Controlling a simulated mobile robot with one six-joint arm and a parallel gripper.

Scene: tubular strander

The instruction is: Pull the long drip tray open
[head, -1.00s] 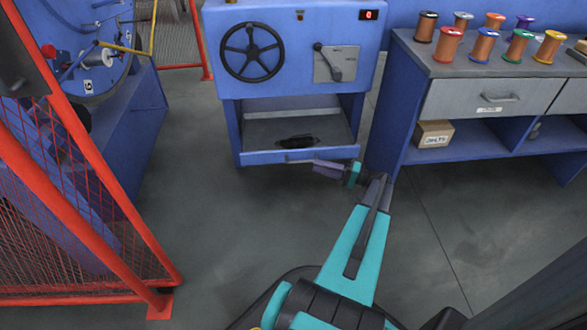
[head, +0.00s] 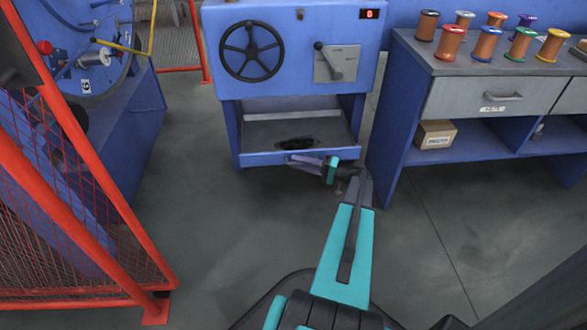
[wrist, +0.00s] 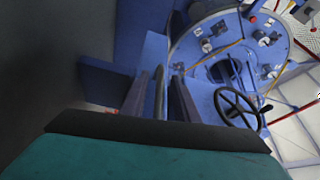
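The long drip tray (head: 258,159) is low in the blue cabinet, with a blue front edge and a grey inside holding a dark patch. My gripper (head: 294,161) is at the right part of this front edge, its fingers pointing left. In the wrist view the two fingers of my gripper (wrist: 157,90) stand apart, and a thin grey bar (wrist: 159,92) shows between them. It looks like the tray's handle. I cannot tell whether either finger touches it. The handle is mostly hidden by the gripper in the head view.
The cabinet above has a black handwheel (head: 252,51) and a lever (head: 330,62). A blue bench (head: 398,130) with spools and a cardboard box (head: 436,133) stands right of my arm. A red mesh fence (head: 85,180) is at left. The floor before the tray is clear.

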